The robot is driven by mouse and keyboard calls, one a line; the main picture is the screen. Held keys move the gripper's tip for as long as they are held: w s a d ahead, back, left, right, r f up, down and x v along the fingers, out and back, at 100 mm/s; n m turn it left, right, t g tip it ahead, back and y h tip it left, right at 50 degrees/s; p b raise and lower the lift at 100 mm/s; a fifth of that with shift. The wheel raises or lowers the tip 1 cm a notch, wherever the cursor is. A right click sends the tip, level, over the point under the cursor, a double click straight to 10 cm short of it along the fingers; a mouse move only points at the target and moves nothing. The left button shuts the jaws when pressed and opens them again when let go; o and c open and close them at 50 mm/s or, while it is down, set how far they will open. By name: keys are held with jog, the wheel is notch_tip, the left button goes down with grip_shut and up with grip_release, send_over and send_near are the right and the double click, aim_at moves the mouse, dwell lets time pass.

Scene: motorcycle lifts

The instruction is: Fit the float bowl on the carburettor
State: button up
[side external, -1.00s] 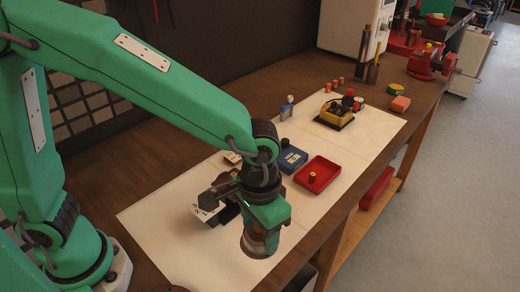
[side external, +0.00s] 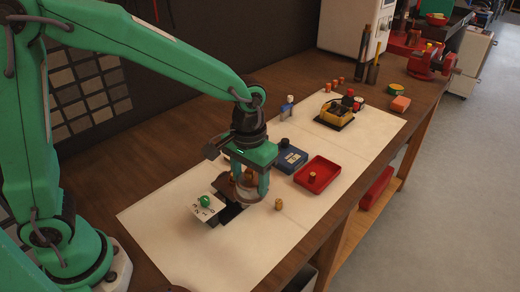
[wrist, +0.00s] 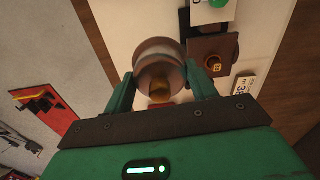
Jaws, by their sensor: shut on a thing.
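My gripper (side external: 251,186) is shut on the float bowl (side external: 250,194), a round, greyish, cup-like piece, and holds it upright over the white mat. In the wrist view the float bowl (wrist: 160,58) sits between the fingers of my gripper (wrist: 162,86). A brown, square-edged body with a brass knob, which looks like the carburettor (wrist: 207,48), is just right of the bowl there. In the side view the carburettor (side external: 226,187) is mostly hidden behind my gripper and the bowl. I cannot tell whether bowl and carburettor touch.
A white block with a green knob (side external: 205,201) stands left of the carburettor. A small brass piece (side external: 278,204) stands right of the bowl. A blue box (side external: 291,159) and a red tray (side external: 331,172) lie beyond. The front of the white mat (side external: 190,255) is clear.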

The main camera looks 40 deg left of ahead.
jog(key=w+a, duration=0.1)
jog(key=a, duration=0.2)
jog(key=w+a+n, duration=0.1)
jog(key=a, duration=0.2)
jog(key=w+a+n, duration=0.1)
jog(key=a, duration=0.2)
jog(key=shift+w+a+r, duration=0.25)
jog(key=shift+r, duration=0.05)
jog(key=shift+f, duration=0.2)
jog(key=shift+f, duration=2)
jog(key=shift+f, duration=1.05)
jog(key=o, duration=1.1)
jog(key=shift+o, duration=0.5)
jog(key=o, duration=0.3)
